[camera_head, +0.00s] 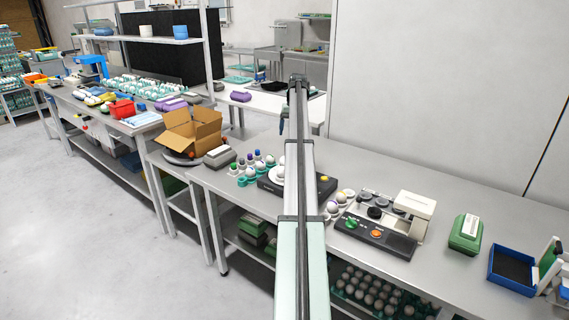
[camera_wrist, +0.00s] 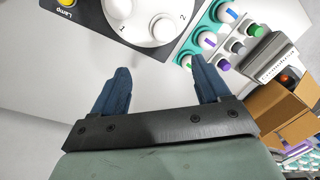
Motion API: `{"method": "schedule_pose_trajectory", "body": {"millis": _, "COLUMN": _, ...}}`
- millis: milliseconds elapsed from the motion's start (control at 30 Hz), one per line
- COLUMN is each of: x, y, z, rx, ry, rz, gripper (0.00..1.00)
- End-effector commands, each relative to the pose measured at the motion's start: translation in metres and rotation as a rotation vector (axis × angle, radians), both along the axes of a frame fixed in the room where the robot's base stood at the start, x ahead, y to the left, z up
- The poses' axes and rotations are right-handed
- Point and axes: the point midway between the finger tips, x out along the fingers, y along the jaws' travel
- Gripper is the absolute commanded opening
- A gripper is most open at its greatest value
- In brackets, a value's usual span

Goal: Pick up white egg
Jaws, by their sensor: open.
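My gripper (camera_wrist: 160,68) is open and empty in the wrist view, its two dark blue fingers apart over bare grey table. Just beyond the fingertips stands a black lamp device (camera_wrist: 92,20) with a white round plate marked 1 and 2. My fingers are mostly hidden there.
A teal holder (camera_wrist: 190,48) with several white items bearing coloured marks stands right of the device. An open cardboard box (camera_head: 193,131) is at the left. A black-and-white machine (camera_head: 400,243) and blue tray (camera_head: 511,270) stand to the right. A wall rises behind.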

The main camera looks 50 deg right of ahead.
Motion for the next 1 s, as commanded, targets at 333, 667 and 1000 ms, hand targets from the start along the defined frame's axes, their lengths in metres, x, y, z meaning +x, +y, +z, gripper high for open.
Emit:
{"method": "schedule_pose_trajectory", "body": {"millis": 333, "x": 0.011, "y": 0.003, "z": -0.010, "rx": 0.040, "ry": -0.032, "rz": 0.062, "gripper": 0.76}}
{"method": "schedule_pose_trajectory", "body": {"millis": 667, "x": 0.016, "y": 0.010, "z": -0.063, "rx": 0.041, "ry": -0.030, "rz": 0.061, "gripper": 0.76}}
{"method": "schedule_pose_trajectory", "body": {"millis": 1000, "x": 0.018, "y": 0.012, "z": -0.087, "rx": 0.039, "ry": -0.032, "rz": 0.060, "gripper": 0.76}}
